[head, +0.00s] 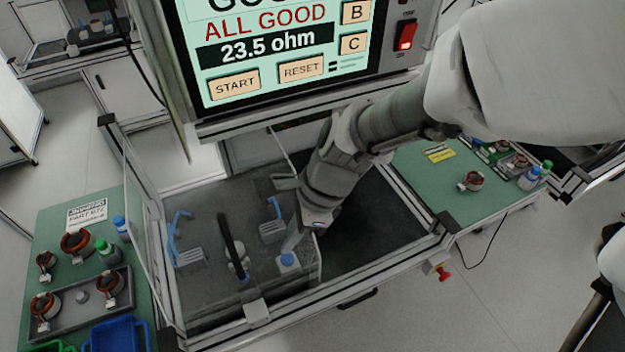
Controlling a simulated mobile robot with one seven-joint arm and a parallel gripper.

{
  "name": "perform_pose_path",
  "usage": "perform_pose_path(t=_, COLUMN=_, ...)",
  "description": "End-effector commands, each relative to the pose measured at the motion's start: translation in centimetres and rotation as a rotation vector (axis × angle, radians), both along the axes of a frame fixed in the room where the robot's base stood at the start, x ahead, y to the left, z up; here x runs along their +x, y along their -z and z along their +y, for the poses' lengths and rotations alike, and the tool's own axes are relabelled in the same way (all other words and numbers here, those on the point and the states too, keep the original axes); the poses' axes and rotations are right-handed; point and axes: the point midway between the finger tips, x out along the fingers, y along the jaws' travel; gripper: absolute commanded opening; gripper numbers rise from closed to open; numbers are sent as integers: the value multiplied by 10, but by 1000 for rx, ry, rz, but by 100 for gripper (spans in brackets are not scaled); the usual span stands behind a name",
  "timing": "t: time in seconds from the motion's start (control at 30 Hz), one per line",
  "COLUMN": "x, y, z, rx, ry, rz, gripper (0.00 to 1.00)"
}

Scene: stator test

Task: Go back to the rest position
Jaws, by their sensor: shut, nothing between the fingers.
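My arm reaches in from the upper right, and my gripper (294,238) points down inside the test station, over the right part of its dark bed (205,295). The gripper is shut and holds nothing that I can see; its fingertips are small and partly hard to make out. It is close above a small blue-and-white part (288,260); I cannot tell whether they touch. The arm hides part of the bed behind it.
A screen (265,45) above the station reads "ALL GOOD" and "23.5 ohm". Blue clamps (178,235) and a black upright handle (230,245) stand on the bed. A clear panel (140,230) borders the left table with several stators. A stator (471,181) lies on the right green table.

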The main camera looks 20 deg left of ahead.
Motion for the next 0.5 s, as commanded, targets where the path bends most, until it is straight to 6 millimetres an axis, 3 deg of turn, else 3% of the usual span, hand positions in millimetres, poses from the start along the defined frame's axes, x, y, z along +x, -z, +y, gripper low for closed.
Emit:
perform_pose_path(t=0.27, x=6, y=-9, z=-7, rx=5, ry=-9, rz=-17, gripper=0)
perform_pose_path(t=0.37, x=17, y=-19, z=-22, rx=21, ry=-53, rz=-76, gripper=0)
perform_pose_path(t=0.5, x=42, y=-44, z=-66, rx=37, ry=-176, rz=-235, gripper=0)
